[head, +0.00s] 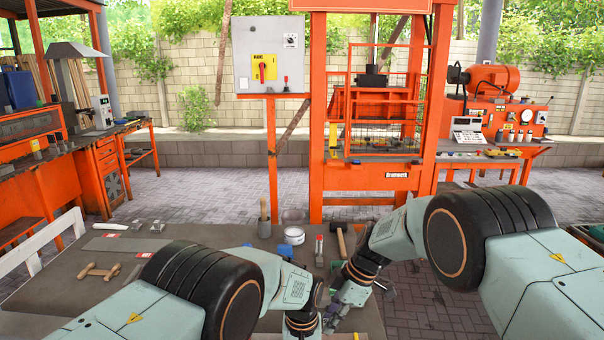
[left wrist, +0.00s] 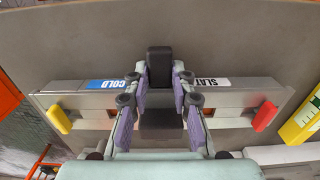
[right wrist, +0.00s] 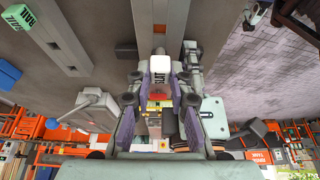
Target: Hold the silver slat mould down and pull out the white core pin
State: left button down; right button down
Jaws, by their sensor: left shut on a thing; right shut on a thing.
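The silver slat mould (left wrist: 90,98) lies across the left wrist view, with a blue COLD label and a white SLAT label. A yellow end piece (left wrist: 60,118) and a red one (left wrist: 265,115) sit near its ends. My left gripper (left wrist: 160,85) is shut on the black block (left wrist: 159,62) at the mould's middle. The white core pin's head (right wrist: 160,68) is between the fingers of my right gripper (right wrist: 160,82), which is shut on it. How far the pin sits in the mould cannot be told. In the head view, my right gripper (head: 345,295) is low centre; the mould is mostly hidden by my arms.
A green-ended RAIL piece (right wrist: 38,30) lies close by in the right wrist view. A mallet (head: 340,240), a red-handled tool (head: 319,250) and a white bucket (head: 294,231) stand beyond the grippers. A wooden handle (head: 100,270) and flat grey plates (head: 125,245) lie at left.

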pick_arm(q)
jog(key=shift+s+f, duration=0.2)
pick_arm(e)
jog(key=shift+r, duration=1.1)
pick_arm(q)
jog(key=c, duration=1.1)
grip_release()
jog(key=shift+w+r, duration=0.1)
jog(key=shift+w, duration=0.05)
jog(key=shift+o, duration=0.2)
jog(key=shift+r, duration=0.1)
notch_tip(320, 180, up, 7)
jog(key=p, duration=0.6)
jog(key=shift+f+p, duration=0.2)
jog(key=shift+p, duration=0.2)
pick_arm(e)
notch_tip(320, 180, up, 7)
jog(key=shift+f, duration=0.15)
pick_arm(q)
jog(key=shift+f, duration=0.15)
pick_arm(e)
jog(key=shift+s+f, duration=0.1)
jog(key=shift+f, duration=0.1)
